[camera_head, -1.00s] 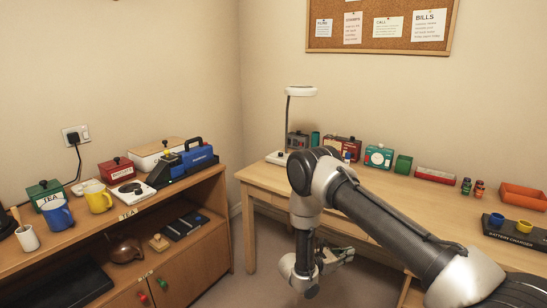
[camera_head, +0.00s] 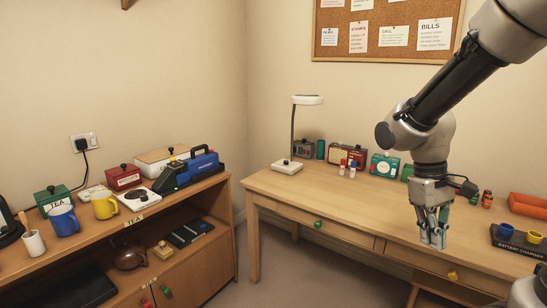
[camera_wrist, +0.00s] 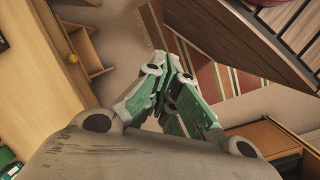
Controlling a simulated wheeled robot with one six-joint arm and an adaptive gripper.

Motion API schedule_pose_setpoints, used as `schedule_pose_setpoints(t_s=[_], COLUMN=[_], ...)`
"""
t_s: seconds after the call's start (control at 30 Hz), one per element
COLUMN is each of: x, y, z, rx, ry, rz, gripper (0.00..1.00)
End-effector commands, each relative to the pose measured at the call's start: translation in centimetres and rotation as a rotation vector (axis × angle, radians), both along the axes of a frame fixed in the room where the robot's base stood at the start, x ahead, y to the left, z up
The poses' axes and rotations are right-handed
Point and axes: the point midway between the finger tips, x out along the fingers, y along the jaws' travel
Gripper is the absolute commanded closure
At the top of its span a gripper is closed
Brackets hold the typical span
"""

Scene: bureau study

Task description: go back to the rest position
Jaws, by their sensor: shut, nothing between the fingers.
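My gripper (camera_head: 433,240) hangs from my raised arm on the right of the head view, fingers pointing down, in front of the right part of the wooden desk (camera_head: 330,200). In the wrist view my gripper (camera_wrist: 172,78) shows its green-padded fingers drawn together with nothing between them. The fingers look clear of the desk, though their exact height above it is hard to tell.
The desk carries a lamp (camera_head: 287,165), small bottles, tins and a battery charger (camera_head: 520,240). A left cabinet (camera_head: 205,245) holds mugs, boxes and a blue-black device (camera_head: 190,172). A striped rug (camera_wrist: 200,75) lies on the floor. The desk's middle is clear.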

Motion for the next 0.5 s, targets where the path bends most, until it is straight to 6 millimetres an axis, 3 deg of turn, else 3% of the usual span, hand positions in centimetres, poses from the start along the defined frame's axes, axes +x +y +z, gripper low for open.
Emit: schedule_pose_setpoints(t_s=[0.23,0.5], x=[-5.0,-7.3], y=[0.2,-1.4], z=[5.5,10.2], rx=[0.173,0.203], ry=[-0.3,-0.546], rz=[-0.185,-0.241], gripper=[1.0,1.0])
